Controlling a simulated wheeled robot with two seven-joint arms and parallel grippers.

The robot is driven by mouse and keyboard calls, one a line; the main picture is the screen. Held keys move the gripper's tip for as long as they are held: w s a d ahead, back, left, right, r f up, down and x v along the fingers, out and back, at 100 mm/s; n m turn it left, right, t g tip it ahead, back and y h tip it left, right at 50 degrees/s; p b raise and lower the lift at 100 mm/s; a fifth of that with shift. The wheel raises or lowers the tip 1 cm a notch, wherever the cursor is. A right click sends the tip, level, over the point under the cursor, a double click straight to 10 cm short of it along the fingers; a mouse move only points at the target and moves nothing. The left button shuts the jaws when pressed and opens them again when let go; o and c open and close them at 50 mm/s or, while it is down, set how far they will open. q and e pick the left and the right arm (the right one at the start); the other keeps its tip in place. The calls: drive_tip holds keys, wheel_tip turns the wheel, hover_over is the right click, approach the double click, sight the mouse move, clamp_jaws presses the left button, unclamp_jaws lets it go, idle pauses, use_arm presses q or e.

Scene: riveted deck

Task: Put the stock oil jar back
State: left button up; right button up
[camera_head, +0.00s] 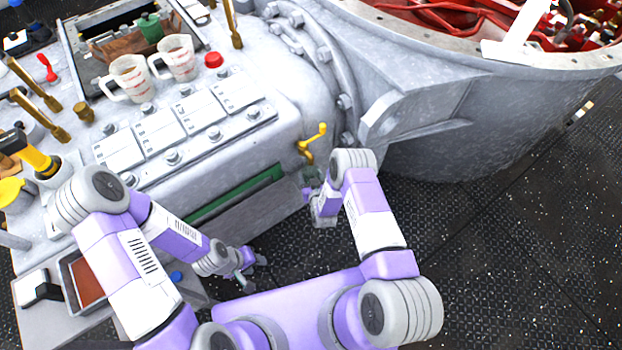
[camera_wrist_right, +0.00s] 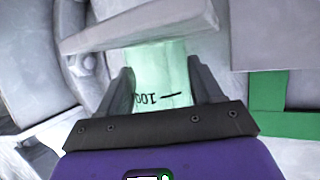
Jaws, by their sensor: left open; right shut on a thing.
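A pale green, see-through jar (camera_wrist_right: 163,72) with a black "100" mark stands between the fingers of my right gripper (camera_wrist_right: 160,88) in the right wrist view. The mark reads upside down there. The right gripper is shut on this jar. A grey bar crosses the picture just beyond the jar and covers part of it. In the head view my right gripper (camera_head: 311,192) is low beside the front of the grey machine, below a yellow crank; the jar is hardly visible there. My left gripper (camera_head: 250,272) is open, lower and further left, in front of the machine.
The yellow crank (camera_head: 313,143) sticks out near my right arm. A side shelf holds a brown tray (camera_head: 70,285).

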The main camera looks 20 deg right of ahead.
drive_tip(key=o, duration=1.2)
drive_tip(key=shift+f, duration=0.1)
drive_tip(key=shift+r, duration=0.2)
drive_tip(key=s+a+r+g+y+p, duration=0.1)
drive_tip(key=s+r+g, duration=0.3)
drive_tip(key=s, duration=0.5)
drive_tip(key=s+a+r+m+g+y+p, duration=0.1)
drive_tip(key=s+a+r+g+y+p, duration=0.1)
drive_tip(key=s, duration=0.8)
drive_tip(key=s+a+r+m+g+y+p, duration=0.1)
drive_tip(key=s+a+r+g+p, duration=0.1)
drive_tip(key=s+r+g, duration=0.5)
drive_tip(key=shift+s+a+r+y, duration=0.1)
drive_tip(key=shift+s+a+r, duration=0.05)
drive_tip(key=shift+s, duration=0.3)
drive_tip(key=shift+s+a+r+y, duration=0.1)
drive_tip(key=shift+s+a+r, duration=0.1)
drive_tip(key=shift+s, duration=0.2)
drive_tip(key=shift+s+a+r+y, duration=0.1)
drive_tip(key=shift+s+a, duration=0.05)
drive_tip(key=shift+s, duration=0.3)
drive_tip(key=shift+r, duration=0.1)
